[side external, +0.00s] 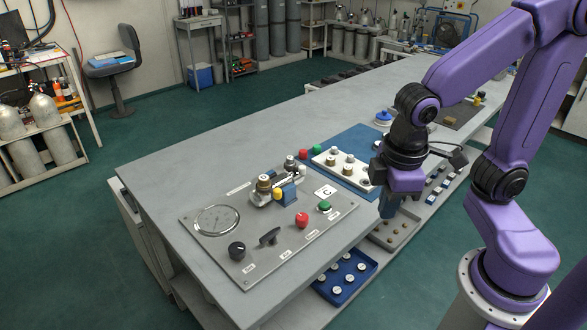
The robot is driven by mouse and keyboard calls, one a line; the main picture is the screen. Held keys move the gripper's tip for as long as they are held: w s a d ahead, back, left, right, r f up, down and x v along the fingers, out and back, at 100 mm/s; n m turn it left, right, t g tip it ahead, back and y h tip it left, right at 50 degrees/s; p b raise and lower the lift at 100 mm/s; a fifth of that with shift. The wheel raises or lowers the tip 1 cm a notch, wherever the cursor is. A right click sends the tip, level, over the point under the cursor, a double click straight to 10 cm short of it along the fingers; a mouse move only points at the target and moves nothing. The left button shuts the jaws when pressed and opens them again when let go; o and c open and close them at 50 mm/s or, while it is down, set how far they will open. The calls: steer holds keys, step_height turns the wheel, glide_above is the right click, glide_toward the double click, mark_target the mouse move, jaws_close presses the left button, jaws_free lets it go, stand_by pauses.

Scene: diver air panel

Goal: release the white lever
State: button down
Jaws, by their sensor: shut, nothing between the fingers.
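The grey panel (290,262) lies on the table. Near its far edge is a whitish lever or beam (257,200) on a blue support (289,194). A brass weight (264,184), a dark knob (290,163) and a yellow knob (277,194) sit at it and partly cover it. I cannot tell whether the lever is pressed or raised. My gripper (387,212) is shut and empty, pointing down to the right of the panel near the table's front edge, clear of the lever.
The panel also bears a gauge (218,220), a black knob (237,251), a black handle (269,237), a red button (302,220) and a green button (324,206). A white tray (360,180) with knobs lies behind, beside my gripper. A blue tray (345,278) sits below the table edge.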

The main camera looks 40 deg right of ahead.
mark_target(299, 169)
steer(key=w+a+f+m+h, duration=0.1)
steer(key=w+m, duration=0.3)
steer(key=w, duration=0.6)
steer(key=w+a+f+m+t+h, duration=0.1)
steer(key=w+m+h, duration=0.2)
steer(key=w, duration=0.7)
steer(key=w+a+f+m+t+h, duration=0.1)
steer(key=w+m+h, duration=0.1)
steer(key=w+m, duration=0.5)
steer(key=w, duration=0.3)
steer(key=shift+f, duration=0.3)
steer(key=x, duration=1)
steer(key=shift+d, duration=0.1)
steer(key=shift+s+d, duration=0.25)
steer(key=shift+d, duration=0.85)
steer(key=shift+s+d, duration=0.2)
steer(key=shift+d, duration=0.55)
